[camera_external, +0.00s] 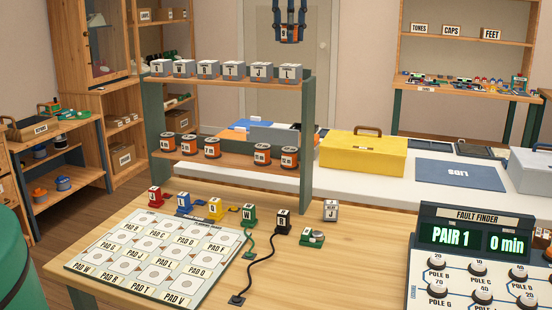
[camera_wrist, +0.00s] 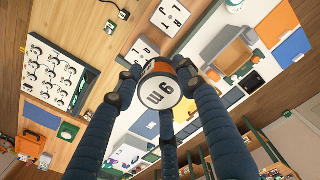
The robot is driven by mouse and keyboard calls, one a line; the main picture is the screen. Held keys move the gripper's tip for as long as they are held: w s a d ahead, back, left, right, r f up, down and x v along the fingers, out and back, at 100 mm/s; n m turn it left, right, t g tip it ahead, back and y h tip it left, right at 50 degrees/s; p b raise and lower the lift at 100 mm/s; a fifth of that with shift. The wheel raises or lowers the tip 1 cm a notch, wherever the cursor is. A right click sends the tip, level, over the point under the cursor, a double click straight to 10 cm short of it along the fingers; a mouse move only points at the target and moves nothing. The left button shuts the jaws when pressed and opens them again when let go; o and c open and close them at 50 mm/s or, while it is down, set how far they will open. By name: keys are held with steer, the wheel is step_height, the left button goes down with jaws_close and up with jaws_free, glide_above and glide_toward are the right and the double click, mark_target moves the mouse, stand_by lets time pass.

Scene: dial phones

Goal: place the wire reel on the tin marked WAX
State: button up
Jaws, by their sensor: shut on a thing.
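My gripper (camera_external: 290,38) is at the top of the external view, high above the rack. Its fingers are shut on a wire reel (camera_external: 289,31), orange with a pale label. In the wrist view the reel (camera_wrist: 160,84) shows a white marked face and an orange and dark rim between the three fingers. It hangs clear of any surface. Several more orange reels (camera_external: 212,147) stand on the lower shelf of the rack. Several grey-white labelled containers (camera_external: 207,69) stand on its upper shelf. I cannot read WAX on any tin in either view.
The wooden rack (camera_external: 235,80) has green end panels. In front are a pad board (camera_external: 152,252), small coloured blocks, a cable and the fault finder panel (camera_external: 480,255). A yellow case (camera_external: 361,153) and blue LIDS mat (camera_external: 461,174) lie on the white bench behind.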

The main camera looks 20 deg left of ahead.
steer(key=w+a+p, duration=0.1)
steer(key=w+a, duration=0.4)
steer(key=a, duration=0.4)
steer(key=w+a+p, duration=0.1)
steer(key=w+a, duration=0.4)
steer(key=a, duration=0.5)
steer(key=w+a+p, duration=0.1)
steer(key=w+a, duration=0.3)
steer(key=a, duration=0.5)
step_height(320, 180, down, 27)
steer(key=shift+n, duration=0.3)
steer(key=shift+d, duration=0.1)
steer(key=shift+f, duration=3.05)
steer(key=shift+f, duration=0.1)
steer(key=shift+f+p, duration=0.35)
steer(key=shift+f, duration=1.4)
steer(key=shift+f, duration=0.1)
